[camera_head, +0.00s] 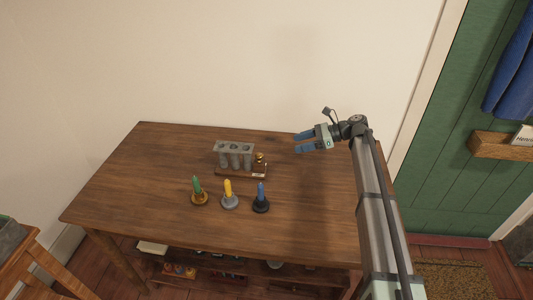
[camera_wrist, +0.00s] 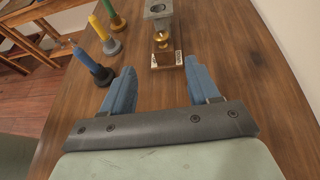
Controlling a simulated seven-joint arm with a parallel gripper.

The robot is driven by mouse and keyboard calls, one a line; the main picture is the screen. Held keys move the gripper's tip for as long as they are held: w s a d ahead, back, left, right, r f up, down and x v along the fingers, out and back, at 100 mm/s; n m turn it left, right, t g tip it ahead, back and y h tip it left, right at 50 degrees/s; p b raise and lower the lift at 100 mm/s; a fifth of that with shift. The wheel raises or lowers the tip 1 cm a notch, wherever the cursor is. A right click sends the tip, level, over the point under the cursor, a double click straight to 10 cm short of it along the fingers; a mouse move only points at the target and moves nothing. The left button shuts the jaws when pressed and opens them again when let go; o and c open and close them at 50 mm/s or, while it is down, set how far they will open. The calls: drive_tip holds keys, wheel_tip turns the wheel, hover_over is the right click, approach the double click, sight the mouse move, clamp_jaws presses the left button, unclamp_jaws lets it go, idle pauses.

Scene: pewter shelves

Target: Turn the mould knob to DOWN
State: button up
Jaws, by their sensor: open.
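The candle mould (camera_head: 234,155) is a grey metal block of tubes on a wooden base on the table; its end also shows at the top of the wrist view (camera_wrist: 158,10). The brass knob (camera_head: 260,158) sits at the right end of that base, beside a small white label (camera_head: 259,171). In the wrist view the knob (camera_wrist: 161,40) stands upright behind the label (camera_wrist: 165,59); the lettering is too small to read. My gripper (camera_head: 298,142) is open and empty, above the table to the right of the knob. In the wrist view its blue fingers (camera_wrist: 158,85) are apart, short of the knob.
Green (camera_head: 197,186), yellow (camera_head: 229,189) and blue (camera_head: 261,192) candles stand in round holders in front of the mould. The wooden table (camera_head: 150,170) is clear at left and right. A wall rises behind it.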

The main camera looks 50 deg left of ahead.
sight(261, 154)
drive_tip(key=x, duration=1.3)
drive_tip(key=shift+s+a+f, duration=0.2)
drive_tip(key=shift+a+f, duration=0.05)
drive_tip(key=shift+f, duration=0.05)
drive_tip(key=c, duration=1)
